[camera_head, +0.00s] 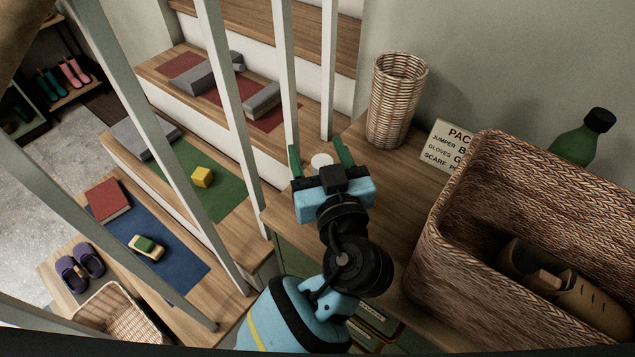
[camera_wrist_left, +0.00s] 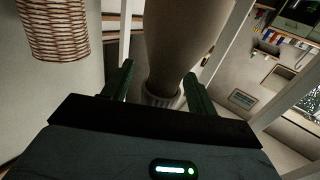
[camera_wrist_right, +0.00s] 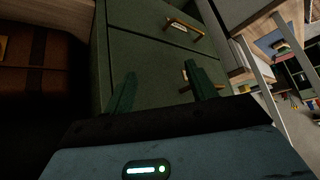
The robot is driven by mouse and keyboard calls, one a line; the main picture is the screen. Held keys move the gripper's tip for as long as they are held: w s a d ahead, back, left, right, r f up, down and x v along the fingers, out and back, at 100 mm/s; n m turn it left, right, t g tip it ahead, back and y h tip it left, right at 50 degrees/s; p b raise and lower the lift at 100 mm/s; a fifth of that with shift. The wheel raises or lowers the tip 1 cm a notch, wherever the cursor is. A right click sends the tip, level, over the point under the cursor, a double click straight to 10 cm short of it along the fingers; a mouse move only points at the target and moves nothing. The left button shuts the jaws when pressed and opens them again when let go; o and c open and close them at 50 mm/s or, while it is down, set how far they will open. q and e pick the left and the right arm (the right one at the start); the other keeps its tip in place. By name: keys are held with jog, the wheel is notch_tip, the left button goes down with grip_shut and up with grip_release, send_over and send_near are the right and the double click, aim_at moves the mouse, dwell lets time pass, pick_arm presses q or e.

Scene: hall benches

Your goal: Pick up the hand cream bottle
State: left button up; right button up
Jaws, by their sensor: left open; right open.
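The hand cream bottle is beige with a ribbed white cap; only its cap (camera_head: 321,161) shows clearly in the head view, on the wooden cabinet top. The left wrist view is upside down and shows the bottle (camera_wrist_left: 180,45) close up, cap end nearest me, so it stands upright. My left gripper (camera_head: 319,151) is open, with its green fingers on either side of the bottle near the cap. Gaps show between bottle and fingers in the wrist view. My right gripper (camera_wrist_right: 158,82) is open and empty before green drawers (camera_wrist_right: 150,65); it is not in the head view.
A tall wicker basket (camera_head: 397,100) stands behind the bottle. A sign card (camera_head: 447,146), a large wicker basket (camera_head: 455,215) and a green bottle (camera_head: 574,145) are to the right. Pale stair balusters (camera_head: 232,95) rise close on the left.

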pick_arm(q)
jog(key=shift+s, duration=0.15)
pick_arm(e)
jog(key=shift+s, duration=0.15)
pick_arm(q)
jog(key=shift+d, duration=0.1)
jog(key=shift+c, duration=1.1)
grip_shut()
pick_arm(e)
jog(key=shift+s, duration=0.1)
pick_arm(q)
jog(key=shift+r, duration=0.15)
pick_arm(e)
jog(key=shift+d, duration=0.1)
